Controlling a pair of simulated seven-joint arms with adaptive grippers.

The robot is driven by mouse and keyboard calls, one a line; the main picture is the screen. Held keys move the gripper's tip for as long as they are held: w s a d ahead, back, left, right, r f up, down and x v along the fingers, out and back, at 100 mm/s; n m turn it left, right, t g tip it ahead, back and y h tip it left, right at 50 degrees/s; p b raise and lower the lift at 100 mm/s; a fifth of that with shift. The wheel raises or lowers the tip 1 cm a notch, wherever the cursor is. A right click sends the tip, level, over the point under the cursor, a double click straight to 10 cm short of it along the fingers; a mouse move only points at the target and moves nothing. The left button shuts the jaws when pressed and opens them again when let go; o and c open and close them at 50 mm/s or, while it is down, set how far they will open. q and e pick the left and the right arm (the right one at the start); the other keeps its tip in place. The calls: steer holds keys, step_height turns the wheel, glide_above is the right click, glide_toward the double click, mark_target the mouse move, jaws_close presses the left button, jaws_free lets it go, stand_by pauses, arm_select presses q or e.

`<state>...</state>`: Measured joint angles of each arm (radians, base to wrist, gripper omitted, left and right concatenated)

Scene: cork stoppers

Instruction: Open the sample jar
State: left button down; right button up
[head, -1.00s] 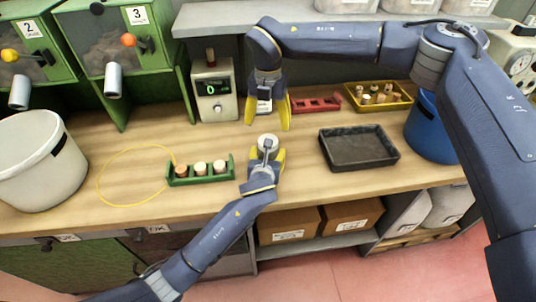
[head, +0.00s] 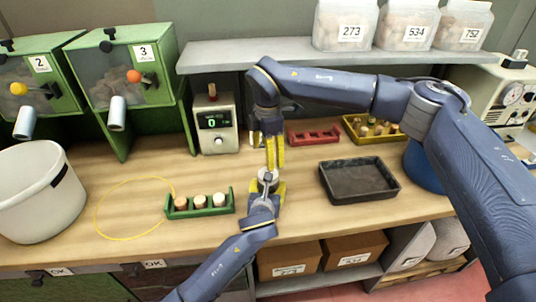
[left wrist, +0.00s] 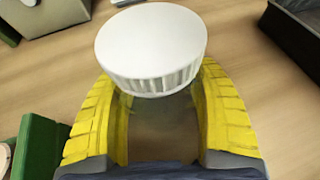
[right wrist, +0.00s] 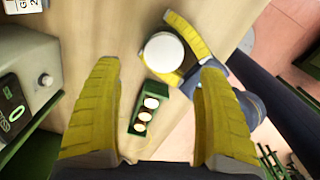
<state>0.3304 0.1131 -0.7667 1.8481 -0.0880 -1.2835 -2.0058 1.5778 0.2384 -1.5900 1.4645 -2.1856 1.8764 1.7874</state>
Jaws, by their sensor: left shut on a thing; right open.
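The sample jar has a white ribbed lid (left wrist: 152,45), seen large in the left wrist view and as a white disc in the right wrist view (right wrist: 164,52). My left gripper (left wrist: 160,105) is shut around the jar's body below the lid. The body is mostly hidden between the yellow fingers. In the head view my left gripper (head: 265,190) holds the jar over the middle of the bench. My right gripper (right wrist: 160,95) is open and empty. In the head view my right gripper (head: 272,150) points down above the jar, apart from its lid.
A green rack (head: 200,205) with cork stoppers stands left of the jar. A dark tray (head: 358,181) lies to the right. A scale reading 0 (head: 215,122), a red rack (head: 313,135) and a yellow tray (head: 372,130) are behind. A yellow loop (head: 135,205) lies at left.

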steer(key=m, duration=0.5)
steer(key=shift+w+d, duration=0.1)
steer(key=shift+w, duration=0.05)
steer(key=m, duration=0.5)
steer(key=shift+s+m, duration=0.35)
steer(key=shift+m, duration=0.65)
steer(key=shift+f, duration=4)
steer(key=c, duration=1.4)
steer(key=shift+o, duration=0.2)
steer(key=n, duration=0.4)
steer(key=shift+r, duration=0.1)
steer(key=shift+n, duration=1.3)
steer(key=shift+d, duration=0.1)
